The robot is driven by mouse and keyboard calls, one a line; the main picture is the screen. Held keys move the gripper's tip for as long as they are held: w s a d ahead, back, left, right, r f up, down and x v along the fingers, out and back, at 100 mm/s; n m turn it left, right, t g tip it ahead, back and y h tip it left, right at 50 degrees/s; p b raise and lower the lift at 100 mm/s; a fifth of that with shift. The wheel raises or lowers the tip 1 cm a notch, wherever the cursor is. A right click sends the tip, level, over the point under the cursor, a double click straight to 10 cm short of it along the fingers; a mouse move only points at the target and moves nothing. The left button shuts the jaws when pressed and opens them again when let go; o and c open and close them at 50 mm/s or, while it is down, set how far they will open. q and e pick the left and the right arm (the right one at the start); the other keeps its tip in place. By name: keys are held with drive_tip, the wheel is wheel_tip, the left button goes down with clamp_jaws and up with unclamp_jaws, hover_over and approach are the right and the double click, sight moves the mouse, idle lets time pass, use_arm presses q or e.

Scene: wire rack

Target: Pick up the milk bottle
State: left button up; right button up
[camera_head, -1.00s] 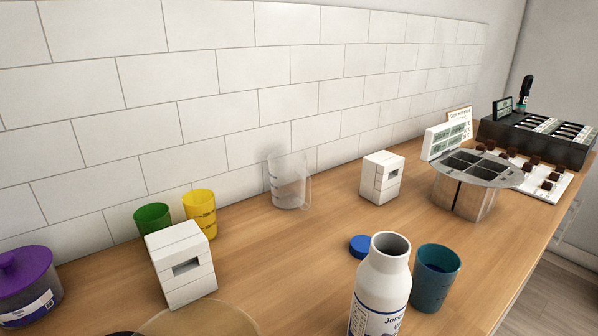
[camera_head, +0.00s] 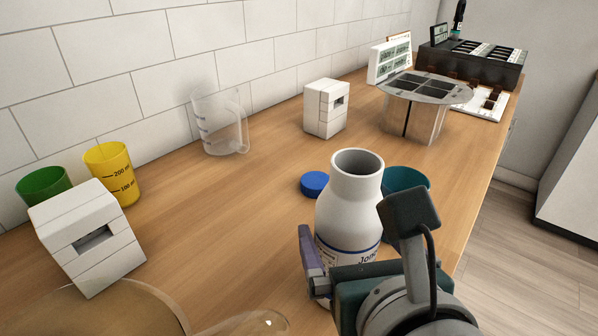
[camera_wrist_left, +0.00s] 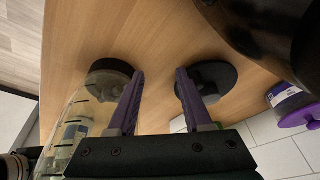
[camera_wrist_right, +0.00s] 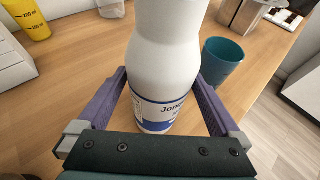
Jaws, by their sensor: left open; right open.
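The milk bottle (camera_head: 347,205) is white, with an open mouth and a blue-edged label. It stands upright on the wooden counter. My right gripper (camera_head: 345,265) is open, with its fingers on either side of the bottle's lower part. In the right wrist view the bottle (camera_wrist_right: 165,70) rises between the two purple fingers (camera_wrist_right: 160,110), with gaps on both sides. The blue cap (camera_head: 315,184) lies on the counter behind the bottle. My left gripper (camera_wrist_left: 155,105) is open and empty between its fingers; it is out of the head view.
A teal cup (camera_head: 405,179) stands close behind the bottle at right. A clear beaker (camera_head: 220,122), white block boxes (camera_head: 325,108) and a yellow cup (camera_head: 112,172) stand farther back. A clear bottle (camera_wrist_left: 92,110) is beside my left gripper. The counter's middle is clear.

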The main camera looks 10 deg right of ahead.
drive_tip(key=shift+w+f, duration=0.2)
drive_tip(key=shift+w, duration=0.2)
drive_tip(key=shift+c, duration=0.2)
drive_tip(key=shift+r, duration=0.1)
clamp_jaws()
